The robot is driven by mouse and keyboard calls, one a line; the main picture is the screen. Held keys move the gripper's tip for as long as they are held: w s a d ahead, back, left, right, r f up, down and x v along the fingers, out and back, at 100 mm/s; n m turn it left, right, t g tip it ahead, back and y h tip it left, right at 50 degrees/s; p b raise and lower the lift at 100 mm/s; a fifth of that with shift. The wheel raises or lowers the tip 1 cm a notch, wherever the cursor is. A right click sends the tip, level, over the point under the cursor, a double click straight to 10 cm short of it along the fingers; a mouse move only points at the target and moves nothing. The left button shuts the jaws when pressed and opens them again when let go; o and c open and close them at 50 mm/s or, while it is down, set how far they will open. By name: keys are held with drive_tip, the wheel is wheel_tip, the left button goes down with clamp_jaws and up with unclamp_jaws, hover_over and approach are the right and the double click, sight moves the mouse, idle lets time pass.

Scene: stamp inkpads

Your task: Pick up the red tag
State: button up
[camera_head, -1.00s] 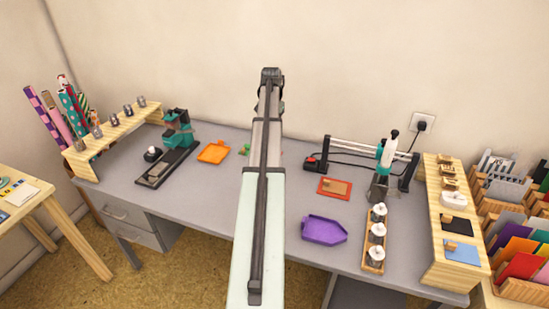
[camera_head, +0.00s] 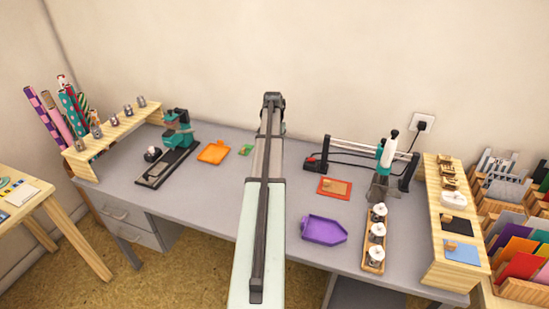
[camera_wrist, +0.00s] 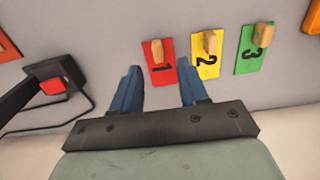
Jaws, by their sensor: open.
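In the wrist view, the red tag (camera_wrist: 163,76) lies on the grey desk with a wooden block handle on it and a black 1. My gripper (camera_wrist: 160,80) is open, its two blue fingers spread apart and empty. The red tag lies just beyond and between the fingertips. The gripper's fingers and the red tag are hidden behind my arm in the head view.
A yellow tag (camera_wrist: 206,70) marked 2 and a green tag (camera_wrist: 250,66) marked 3 lie to the right of the red tag. A red-topped black device (camera_wrist: 58,82) with a cable is at left. An orange tray (camera_head: 214,152) and purple tray (camera_head: 324,231) sit on the desk.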

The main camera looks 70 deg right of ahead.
wheel_tip(320, 180, down, 4)
drive_tip(key=shift+s+d+f, duration=0.1)
drive_tip(key=shift+c, duration=0.2)
clamp_jaws()
